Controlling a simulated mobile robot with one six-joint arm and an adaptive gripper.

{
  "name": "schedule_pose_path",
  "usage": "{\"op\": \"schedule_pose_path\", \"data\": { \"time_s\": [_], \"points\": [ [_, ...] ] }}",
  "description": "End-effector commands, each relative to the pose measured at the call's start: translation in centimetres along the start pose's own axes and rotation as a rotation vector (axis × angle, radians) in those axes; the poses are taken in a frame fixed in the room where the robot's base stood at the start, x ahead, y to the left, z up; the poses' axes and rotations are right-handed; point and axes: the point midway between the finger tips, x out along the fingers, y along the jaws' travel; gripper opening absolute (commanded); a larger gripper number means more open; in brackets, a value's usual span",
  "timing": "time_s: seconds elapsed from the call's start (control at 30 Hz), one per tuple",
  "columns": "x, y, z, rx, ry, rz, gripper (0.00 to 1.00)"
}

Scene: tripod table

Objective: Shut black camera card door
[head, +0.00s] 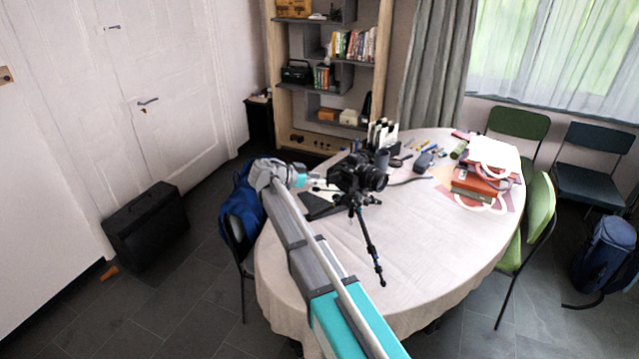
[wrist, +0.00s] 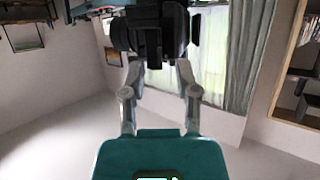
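The black camera (head: 357,174) sits on a tripod (head: 368,235) that stands on the table. My gripper (head: 316,182) is at the camera's left side in the head view, pointing toward it. In the wrist view the camera (wrist: 150,30) fills the top middle, just beyond the fingertips. My gripper (wrist: 159,70) is open there, with its two fingers apart and nothing clearly between them. A thin dark piece (wrist: 195,29) stands out at the camera's right edge; I cannot tell whether it is the card door. I cannot tell whether the fingers touch the camera.
The round table (head: 440,240) has a light cloth, with free room at its front right. Books (head: 475,182), a grey pouch (head: 424,161) and small items lie behind and right of the camera. A chair with a blue bag (head: 240,215) stands at the left edge.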

Motion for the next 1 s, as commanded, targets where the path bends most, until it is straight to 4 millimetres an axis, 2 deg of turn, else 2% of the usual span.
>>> {"op": "schedule_pose_path", "data": {
  "time_s": [0.13, 0.5, 0.7, 0.73, 1.0],
  "points": [
    [0.88, -0.02, 0.07, 0.000, 0.000, -0.001, 0.40],
    [1.07, -0.02, -0.01, 0.000, 0.000, -0.001, 0.40],
    [1.06, -0.01, -0.01, 0.000, 0.000, -0.001, 0.03],
    [1.06, -0.01, -0.01, 0.000, 0.000, -0.001, 0.00],
    [1.06, 0.00, -0.01, 0.000, 0.000, -0.001, 0.00]
  ]
}}
